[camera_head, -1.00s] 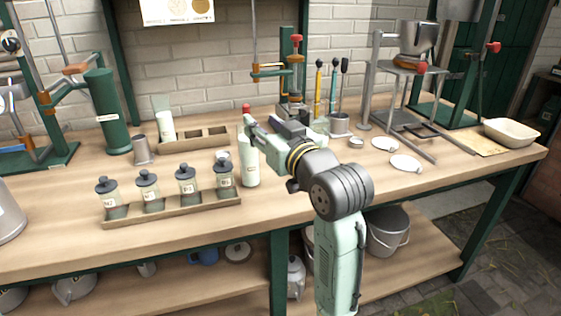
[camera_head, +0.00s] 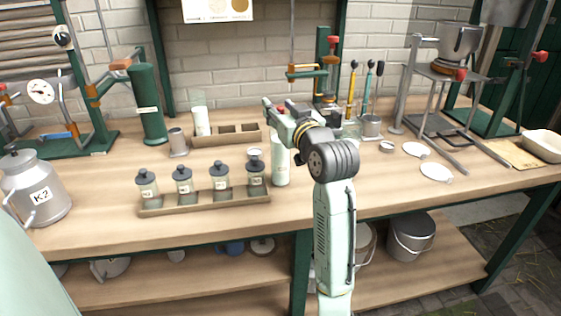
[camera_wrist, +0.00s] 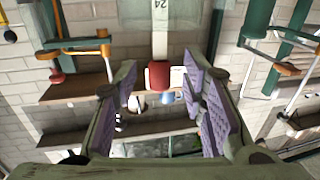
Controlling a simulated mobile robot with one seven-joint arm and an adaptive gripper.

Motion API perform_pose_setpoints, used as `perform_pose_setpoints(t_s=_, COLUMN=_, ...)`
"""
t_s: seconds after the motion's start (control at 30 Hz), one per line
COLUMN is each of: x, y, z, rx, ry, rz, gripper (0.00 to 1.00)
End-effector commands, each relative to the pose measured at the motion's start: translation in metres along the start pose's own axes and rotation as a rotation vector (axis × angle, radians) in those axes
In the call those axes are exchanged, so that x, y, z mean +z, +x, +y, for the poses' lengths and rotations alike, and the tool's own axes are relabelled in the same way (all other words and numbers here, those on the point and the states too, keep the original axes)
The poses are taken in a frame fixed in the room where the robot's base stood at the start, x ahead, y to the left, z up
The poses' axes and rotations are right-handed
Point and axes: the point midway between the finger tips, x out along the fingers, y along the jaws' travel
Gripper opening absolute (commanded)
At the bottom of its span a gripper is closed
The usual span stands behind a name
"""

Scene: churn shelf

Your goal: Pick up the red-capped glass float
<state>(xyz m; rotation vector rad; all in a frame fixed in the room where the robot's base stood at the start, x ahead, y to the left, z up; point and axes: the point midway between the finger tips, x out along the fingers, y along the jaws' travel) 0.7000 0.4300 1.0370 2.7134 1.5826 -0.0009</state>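The red-capped glass float shows in the wrist view as a red cap (camera_wrist: 159,75) on a pale stem, with a label reading 24 on it. Its cap also shows small in the head view (camera_head: 281,107), partly hidden by my gripper. The float stands upright in a tall pale cylinder (camera_head: 280,163) on the bench. My gripper (camera_head: 275,112) is by the top of this cylinder. In the wrist view its two purple-padded fingers are spread wide, with the cap seen between them and no contact visible. The float's lower part cannot be made out.
A wooden rack (camera_head: 205,203) of labelled bottles stands left of the cylinder. The front bench strip is clear.

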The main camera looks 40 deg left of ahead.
Motion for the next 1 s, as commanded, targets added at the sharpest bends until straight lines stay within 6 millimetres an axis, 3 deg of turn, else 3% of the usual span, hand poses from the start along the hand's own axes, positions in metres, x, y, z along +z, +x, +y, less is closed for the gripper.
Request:
perform_pose_setpoints(t_s=0.13, x=0.0001, y=-0.0003, z=0.0, rx=0.0, ry=0.0, rz=0.0, gripper=0.37)
perform_pose_setpoints(t_s=0.7, x=0.0, y=-0.0006, z=0.0002, rx=0.001, ry=0.0, rz=0.001, gripper=0.0)
perform_pose_setpoints(t_s=1.0, x=-0.0018, y=-0.0007, z=0.0002, rx=0.001, ry=0.0, rz=0.001, gripper=0.0)
